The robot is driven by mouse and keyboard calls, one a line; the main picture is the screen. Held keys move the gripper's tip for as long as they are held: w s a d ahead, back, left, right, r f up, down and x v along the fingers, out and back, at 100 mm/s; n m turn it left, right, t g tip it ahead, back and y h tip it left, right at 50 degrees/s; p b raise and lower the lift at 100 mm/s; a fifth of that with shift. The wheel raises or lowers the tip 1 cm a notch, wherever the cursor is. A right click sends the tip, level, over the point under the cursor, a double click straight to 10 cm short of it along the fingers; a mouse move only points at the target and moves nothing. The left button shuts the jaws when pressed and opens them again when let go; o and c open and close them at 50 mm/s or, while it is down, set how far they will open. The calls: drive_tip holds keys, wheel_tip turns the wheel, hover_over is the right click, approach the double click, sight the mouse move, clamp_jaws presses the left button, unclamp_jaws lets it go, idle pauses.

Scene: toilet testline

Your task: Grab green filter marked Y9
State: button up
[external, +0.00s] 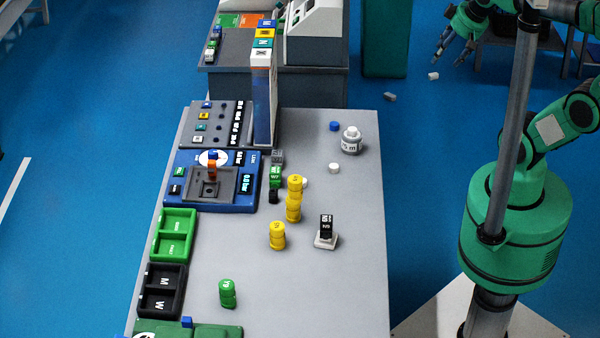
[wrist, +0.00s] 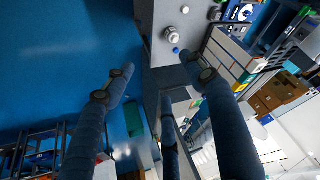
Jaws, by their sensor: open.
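A small green cylindrical filter (external: 228,293) stands upright near the front of the grey table in the external view. Its pale marking is too small to read surely. I cannot pick it out in the wrist view. My gripper (external: 452,52) is open and empty, up at the top right of the external view, beyond the table's right side and far from the green filter. Its spread dark fingers also show in the wrist view (wrist: 160,72), with nothing between them.
Yellow cylinders (external: 278,235) (external: 294,199) stand mid-table. A black block on a white base (external: 325,232) is to their right. A green tray (external: 173,236), a black tray (external: 161,291) and a blue scale (external: 245,196) line the left edge. A white jar (external: 351,141) stands farther back.

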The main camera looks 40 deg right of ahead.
drive_tip(key=w+a+r+m+g+y+p, duration=0.1)
drive_tip(key=w+a+r+g+p, duration=0.15)
drive_tip(key=w+a, duration=1.35)
drive_tip(key=w+a+f+m+g+p, duration=0.1)
drive_tip(key=w+a+f, duration=0.2)
drive_tip(key=a, duration=0.8)
drive_tip(key=w+a+f+p, duration=0.15)
drive_tip(key=w+a, duration=0.25)
drive_tip(key=a, duration=0.8)
drive_tip(key=m+g+h+p, duration=0.1)
drive_tip(key=m+g+p, duration=0.1)
drive_tip(key=p, duration=0.1)
hover_over(224, 287)
wheel_tip(224, 287, down, 30)
drive_tip(key=shift+r, duration=0.2)
drive_tip(key=shift+f, duration=4.3)
